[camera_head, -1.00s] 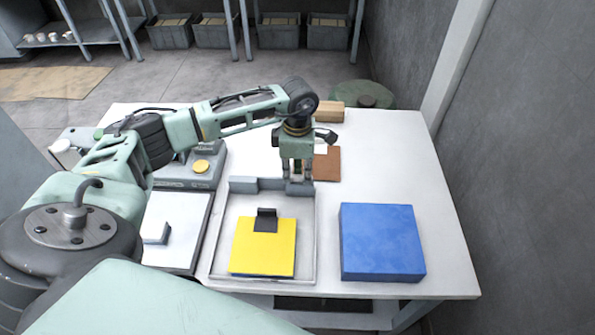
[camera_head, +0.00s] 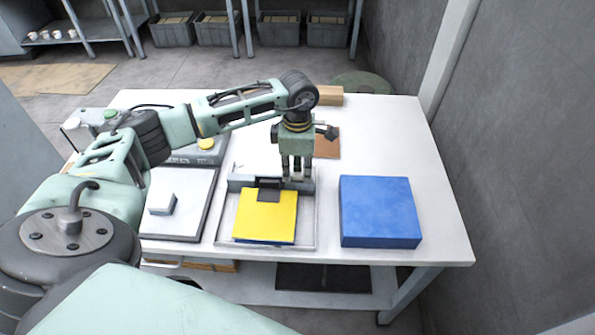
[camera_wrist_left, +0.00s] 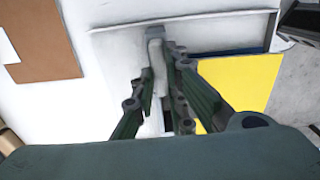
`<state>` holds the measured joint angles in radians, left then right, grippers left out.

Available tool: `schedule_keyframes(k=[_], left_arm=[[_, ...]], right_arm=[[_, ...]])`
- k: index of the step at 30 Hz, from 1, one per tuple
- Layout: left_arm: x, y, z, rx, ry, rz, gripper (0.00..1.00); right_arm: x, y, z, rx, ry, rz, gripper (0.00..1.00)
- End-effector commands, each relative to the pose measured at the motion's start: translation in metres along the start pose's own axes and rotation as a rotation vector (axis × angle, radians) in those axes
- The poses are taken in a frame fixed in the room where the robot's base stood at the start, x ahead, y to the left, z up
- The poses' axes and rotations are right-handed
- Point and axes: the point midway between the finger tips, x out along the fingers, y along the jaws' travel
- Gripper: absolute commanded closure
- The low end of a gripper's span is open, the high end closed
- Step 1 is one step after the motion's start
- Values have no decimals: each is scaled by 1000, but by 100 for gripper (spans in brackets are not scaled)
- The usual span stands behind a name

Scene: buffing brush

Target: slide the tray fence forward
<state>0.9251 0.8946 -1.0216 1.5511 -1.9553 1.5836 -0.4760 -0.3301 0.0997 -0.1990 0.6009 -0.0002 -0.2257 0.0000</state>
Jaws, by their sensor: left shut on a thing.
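The tray (camera_head: 314,222) is a shallow pale grey tray on the white table. The fence (camera_head: 240,183) is a grey bar lying across the tray, behind the yellow pad (camera_head: 265,216). A black clip (camera_head: 268,190) at the pad's back edge is against or very near the fence. My left gripper (camera_head: 297,178) points down at the fence's right end and is shut on it. In the left wrist view the fence (camera_wrist_left: 155,75) runs between the fingers, with the yellow pad to the right. My right gripper is not in view.
A blue block (camera_head: 380,210) stands right of the tray. A white board (camera_head: 188,218) with a small block lies left of it. A grey device with a yellow button (camera_head: 206,143), a brown sheet (camera_head: 327,144) and a wooden block (camera_head: 330,96) sit farther back.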

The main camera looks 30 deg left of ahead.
Motion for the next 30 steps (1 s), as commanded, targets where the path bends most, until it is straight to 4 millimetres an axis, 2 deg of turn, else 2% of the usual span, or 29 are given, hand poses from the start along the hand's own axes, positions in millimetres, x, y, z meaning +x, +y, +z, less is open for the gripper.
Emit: schedule_keyframes(k=[2,3,6,9,14,16,18,20,23,30], left_arm=[[0,0,0,1,-2,2,100],[0,0,0,1,-2,2,87],[0,1,0,0,-3,2,78],[0,1,0,0,-2,3,69],[0,1,0,0,-2,3,69],[0,1,0,0,-2,3,69],[0,1,0,0,-2,3,69],[-3,1,0,0,-3,4,69],[-13,2,1,0,-5,6,69],[-63,2,0,0,-6,7,69]], right_arm=[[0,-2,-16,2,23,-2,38],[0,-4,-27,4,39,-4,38],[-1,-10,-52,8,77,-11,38],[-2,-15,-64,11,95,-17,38],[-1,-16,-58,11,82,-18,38],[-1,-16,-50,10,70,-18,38],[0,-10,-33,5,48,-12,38],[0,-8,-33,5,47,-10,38],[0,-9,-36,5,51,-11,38],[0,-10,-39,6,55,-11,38]])
